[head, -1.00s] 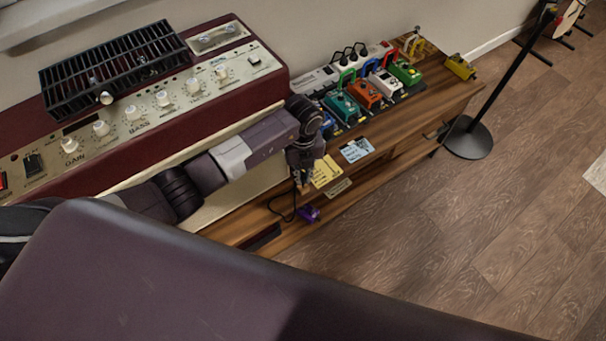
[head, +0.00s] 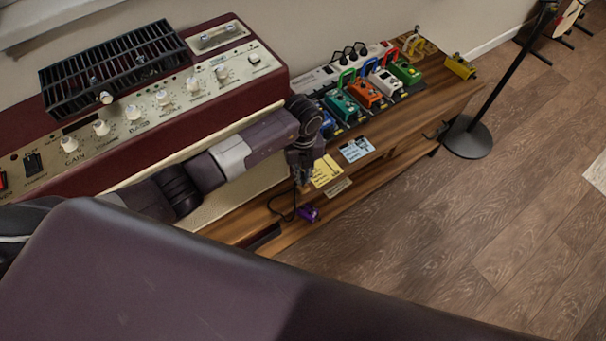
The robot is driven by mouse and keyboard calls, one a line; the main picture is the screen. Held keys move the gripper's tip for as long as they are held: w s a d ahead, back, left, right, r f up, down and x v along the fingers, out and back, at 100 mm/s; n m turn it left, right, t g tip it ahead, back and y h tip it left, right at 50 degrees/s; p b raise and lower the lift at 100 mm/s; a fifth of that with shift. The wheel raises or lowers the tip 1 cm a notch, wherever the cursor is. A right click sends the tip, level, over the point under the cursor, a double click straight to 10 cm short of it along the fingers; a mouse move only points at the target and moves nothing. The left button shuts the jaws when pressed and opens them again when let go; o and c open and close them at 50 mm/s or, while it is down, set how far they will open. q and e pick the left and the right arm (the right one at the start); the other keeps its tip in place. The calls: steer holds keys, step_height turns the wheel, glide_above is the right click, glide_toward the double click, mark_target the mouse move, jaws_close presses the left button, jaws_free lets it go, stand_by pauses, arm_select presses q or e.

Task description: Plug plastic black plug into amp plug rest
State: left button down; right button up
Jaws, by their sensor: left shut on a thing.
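My left gripper (head: 301,174) is low over the wooden bench, just left of a yellow note. It is shut on what looks like the black plug, which is mostly hidden by the fingers. A thin black cable (head: 271,204) hangs from the fingertips and loops toward a small purple pedal (head: 309,213) on the bench. The dark red amp (head: 268,78) stands at the left, with a cream panel of knobs and switches. I cannot tell which part of it is the plug rest. My right gripper is out of view.
The yellow note (head: 325,171) and a blue card (head: 356,149) lie on the bench (head: 425,110). The floor to the right is mostly open.

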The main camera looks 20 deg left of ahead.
arm_select(q)
steer(key=shift+f+b, duration=0.7)
steer(key=shift+f, duration=0.3)
steer(key=shift+f, duration=0.15)
steer(key=c, duration=1.5)
jaws_free()
steer(key=shift+c, duration=0.2)
